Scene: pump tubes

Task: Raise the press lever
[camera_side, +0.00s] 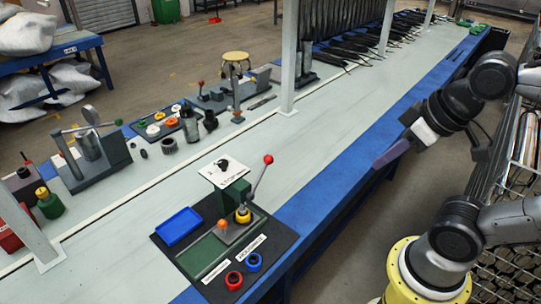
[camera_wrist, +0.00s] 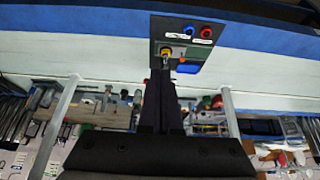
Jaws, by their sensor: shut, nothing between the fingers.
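The press stands on a dark mat (camera_side: 180,263) on the bench. It has a green body (camera_side: 234,196), a white top plate (camera_side: 222,173) and a yellow hub (camera_side: 243,215). Its lever (camera_side: 259,181) slants up and right from the hub to a red ball knob (camera_side: 268,159). In the wrist view the yellow hub (camera_wrist: 166,52) shows just beyond my fingertips; I cannot make out the lever there. My gripper (camera_side: 379,163) is shut and empty, in the air off the bench's right edge, well apart from the lever. Its dark fingers (camera_wrist: 160,76) lie together in the wrist view.
White posts (camera_side: 289,60) rise along the bench. Other fixtures stand behind them. The bench strip right of the press is clear.

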